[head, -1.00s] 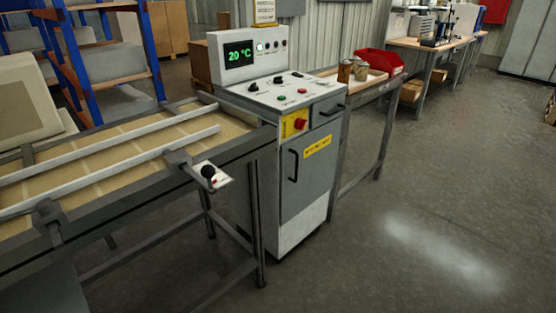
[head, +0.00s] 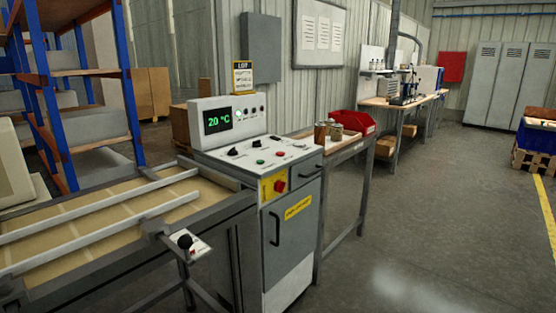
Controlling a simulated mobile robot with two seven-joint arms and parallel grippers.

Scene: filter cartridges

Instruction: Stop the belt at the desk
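The control desk (head: 290,236) stands at the middle of the head view, a grey cabinet with a sloped white top. Its display (head: 217,120) reads 20 °C in green. On the top are black knobs, a green button (head: 260,162) and a red button (head: 281,154). A larger red mushroom button (head: 280,186) sits on a yellow plate on the front. The belt (head: 110,222), tan with pale rails over it, runs from the left up to the desk. A small plate with a black knob (head: 185,241) is on its near side. Neither of my grippers is in view.
A side table (head: 352,152) with jars (head: 320,134) and a red bin (head: 352,123) adjoins the desk on the right. A blue-framed rack (head: 75,75) stands behind the belt. The floor (head: 440,220) at right is open, with a crate on a pallet (head: 535,160) farther off.

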